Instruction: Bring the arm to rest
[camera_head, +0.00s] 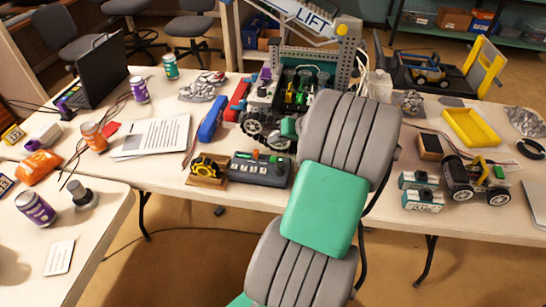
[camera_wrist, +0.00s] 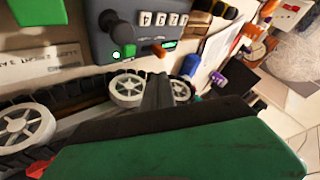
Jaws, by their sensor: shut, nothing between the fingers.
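My arm (camera_head: 325,210), grey with a green section, reaches up from the bottom of the head view across the table's front edge. Its upper grey link hangs over the table, and my gripper is largely hidden from the head camera. In the wrist view my gripper (camera_wrist: 158,92) shows as dark fingers, shut with nothing held. The fingertips are close to white-hubbed wheels (camera_wrist: 127,90) of a wheeled robot. That robot (camera_head: 270,115) stands just left of my arm in the head view.
The table (camera_head: 165,180) is crowded. A control box (camera_head: 260,169) stands left of my arm, and its lit green button shows in the wrist view. A small wheeled robot (camera_head: 475,180) and a yellow tray (camera_head: 470,127) are at right. Floor (camera_head: 190,250) is open in front.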

